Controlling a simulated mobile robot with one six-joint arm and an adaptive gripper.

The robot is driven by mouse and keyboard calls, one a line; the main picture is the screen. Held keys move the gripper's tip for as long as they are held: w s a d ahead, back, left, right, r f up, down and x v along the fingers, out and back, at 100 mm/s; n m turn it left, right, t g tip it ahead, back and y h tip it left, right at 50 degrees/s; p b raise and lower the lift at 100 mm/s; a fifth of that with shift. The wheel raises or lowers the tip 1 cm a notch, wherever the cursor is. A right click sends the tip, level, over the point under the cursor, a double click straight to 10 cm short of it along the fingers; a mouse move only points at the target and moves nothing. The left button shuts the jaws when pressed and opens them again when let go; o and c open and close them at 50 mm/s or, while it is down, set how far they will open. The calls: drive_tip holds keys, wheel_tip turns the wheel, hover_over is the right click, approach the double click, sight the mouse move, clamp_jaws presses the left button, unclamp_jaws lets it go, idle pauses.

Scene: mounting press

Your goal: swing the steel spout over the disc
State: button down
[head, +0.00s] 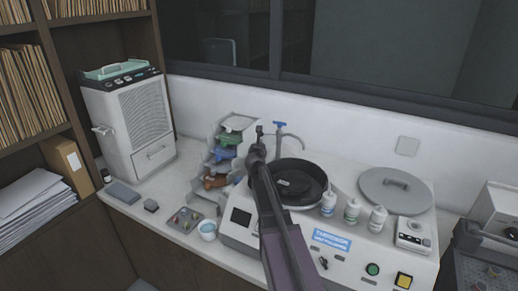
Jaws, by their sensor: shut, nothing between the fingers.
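The steel spout (293,137) is a thin curved pipe at the back of the polishing machine, by a blue tap handle (279,125). It arches to the right and its end comes down near the back rim of the black bowl (318,203). The disc (299,185) lies dark inside the bowl, and its left side is hidden by my arm. My gripper (259,131) is shut and empty, a little left of the tap and spout in the picture. I cannot tell how far apart in depth they are.
Several bottles (352,211) stand along the bowl's front right. A round grey lid (395,190) lies at the right. Stacked trays with coloured items (228,151) stand left of my gripper. A white wall is close behind.

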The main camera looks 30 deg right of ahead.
drive_tip(key=shift+w+d+r, duration=0.15)
drive_tip(key=shift+w+d, duration=0.15)
drive_tip(key=shift+w, duration=0.2)
drive_tip(key=shift+w+d+r, duration=0.1)
drive_tip(key=shift+w+d, duration=0.15)
drive_tip(key=shift+w, duration=0.2)
drive_tip(key=shift+d, duration=0.2)
